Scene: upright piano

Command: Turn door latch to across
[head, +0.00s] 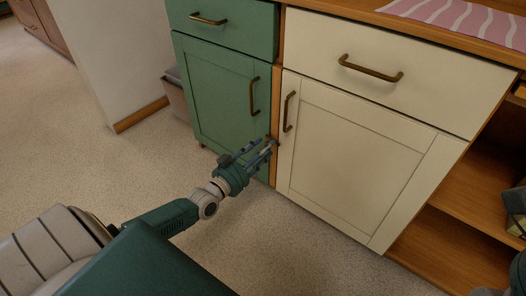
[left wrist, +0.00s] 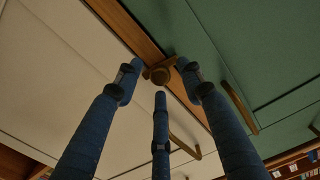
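The door latch (left wrist: 160,73) is a small brown turn-piece with a round knob, mounted on the wooden strip (left wrist: 134,34) between the green door (left wrist: 250,50) and the cream door (left wrist: 60,75). Its short bar appears to lie crosswise to the strip; its exact angle is hard to tell. In the head view the latch is small and dark, mostly hidden by my left gripper (head: 270,146). My left gripper's blue fingers (left wrist: 161,82) are spread, with their tips close around the latch. Contact cannot be made out.
Both doors look closed, with brown bar handles (head: 254,96) and (head: 289,111) beside the strip. Drawers with handles sit above. Open wooden shelves (head: 470,200) are at the right. A pink striped cloth (head: 465,18) lies on top. The floor (head: 110,160) at left is clear.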

